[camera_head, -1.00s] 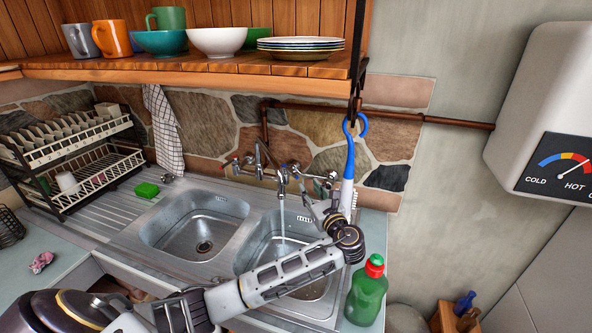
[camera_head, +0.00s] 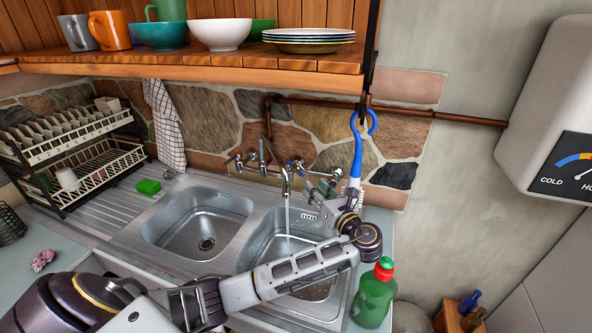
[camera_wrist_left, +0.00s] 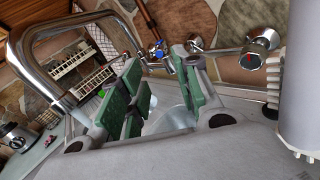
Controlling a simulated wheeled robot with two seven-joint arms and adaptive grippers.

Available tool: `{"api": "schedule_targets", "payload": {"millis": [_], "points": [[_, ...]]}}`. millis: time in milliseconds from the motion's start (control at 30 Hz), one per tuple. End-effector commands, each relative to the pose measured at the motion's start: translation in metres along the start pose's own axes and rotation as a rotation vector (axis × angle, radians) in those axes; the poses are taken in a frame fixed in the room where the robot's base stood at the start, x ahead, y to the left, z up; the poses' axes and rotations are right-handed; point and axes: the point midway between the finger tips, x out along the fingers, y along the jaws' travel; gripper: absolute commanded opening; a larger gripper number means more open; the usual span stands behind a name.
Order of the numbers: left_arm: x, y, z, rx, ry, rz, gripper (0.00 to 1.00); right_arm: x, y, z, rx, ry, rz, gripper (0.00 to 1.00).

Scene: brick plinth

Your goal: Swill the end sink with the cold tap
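The end sink (camera_head: 262,262) is the right of two steel basins. A thin stream of water (camera_head: 287,218) falls into it from the spout (camera_head: 286,180) of the wall tap. Part of the basin is hidden behind my left arm. My left gripper (camera_head: 324,190) is just right of the spout, close to the tap's right handle. In the left wrist view the gripper (camera_wrist_left: 155,95) has its green-padded fingers apart with nothing between them. A blue-marked cold tap handle (camera_wrist_left: 157,50) and a red-marked hot tap handle (camera_wrist_left: 262,52) lie beyond the fingers. My right gripper is out of view.
A blue-handled brush (camera_head: 357,155) hangs close beside my left gripper. A green bottle (camera_head: 374,295) stands right of the sink. The second sink (camera_head: 170,235), a green sponge (camera_head: 148,186) and a dish rack (camera_head: 75,160) are to the left. A shelf (camera_head: 200,75) overhangs.

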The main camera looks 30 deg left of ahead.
Motion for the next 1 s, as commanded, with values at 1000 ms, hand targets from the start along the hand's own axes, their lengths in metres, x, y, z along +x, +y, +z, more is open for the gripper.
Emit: {"api": "schedule_targets", "payload": {"millis": [1000], "points": [[0.117,0.001,0.001,0.000,-0.001,0.002,0.32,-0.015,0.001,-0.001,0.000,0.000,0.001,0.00]]}}
